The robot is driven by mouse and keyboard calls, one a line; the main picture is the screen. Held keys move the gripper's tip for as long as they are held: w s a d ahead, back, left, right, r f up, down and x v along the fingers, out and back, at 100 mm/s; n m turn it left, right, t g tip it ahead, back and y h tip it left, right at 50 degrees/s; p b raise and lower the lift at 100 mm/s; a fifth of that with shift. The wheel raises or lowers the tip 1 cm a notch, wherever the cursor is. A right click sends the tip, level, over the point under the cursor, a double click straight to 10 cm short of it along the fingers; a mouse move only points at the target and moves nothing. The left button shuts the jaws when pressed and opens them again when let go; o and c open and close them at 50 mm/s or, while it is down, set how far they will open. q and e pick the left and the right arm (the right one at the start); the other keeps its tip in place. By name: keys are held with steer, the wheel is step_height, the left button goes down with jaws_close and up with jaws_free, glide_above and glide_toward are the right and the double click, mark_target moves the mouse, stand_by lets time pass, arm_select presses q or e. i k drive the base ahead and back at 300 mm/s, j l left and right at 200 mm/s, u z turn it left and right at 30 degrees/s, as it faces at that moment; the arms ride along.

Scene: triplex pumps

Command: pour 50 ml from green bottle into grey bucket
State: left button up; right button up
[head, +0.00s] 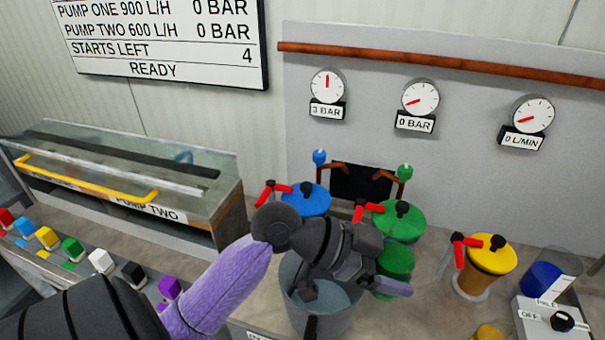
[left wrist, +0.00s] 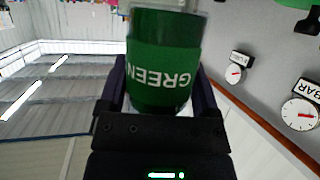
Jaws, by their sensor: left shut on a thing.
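My left gripper (head: 372,262) is shut on the green bottle (head: 398,262), above and at the right side of the grey bucket (head: 312,318). In the left wrist view, the green bottle (left wrist: 165,55) sits between the two dark fingers (left wrist: 160,88) with its GREEN label facing the camera. The bucket stands on the bench, partly covered by my gripper, and looks pale grey-blue inside. My gripper hides part of the bottle in the head view, and I cannot tell its exact tilt or see any stream. My right gripper is not in view.
Blue (head: 308,200), green (head: 400,222) and yellow (head: 487,254) lidded pots with red handles stand behind and right of the bucket. A switch box (head: 550,318) is at the front right. Several coloured blocks (head: 72,247) line the left bench. Gauges (head: 420,98) hang on the wall.

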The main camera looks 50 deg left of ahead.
mark_target(328, 318)
steer(key=j+u, duration=0.15)
steer(key=u, duration=0.3)
steer(key=k+j+u, duration=0.1)
steer(key=u, duration=0.4)
steer(key=i+j, duration=0.05)
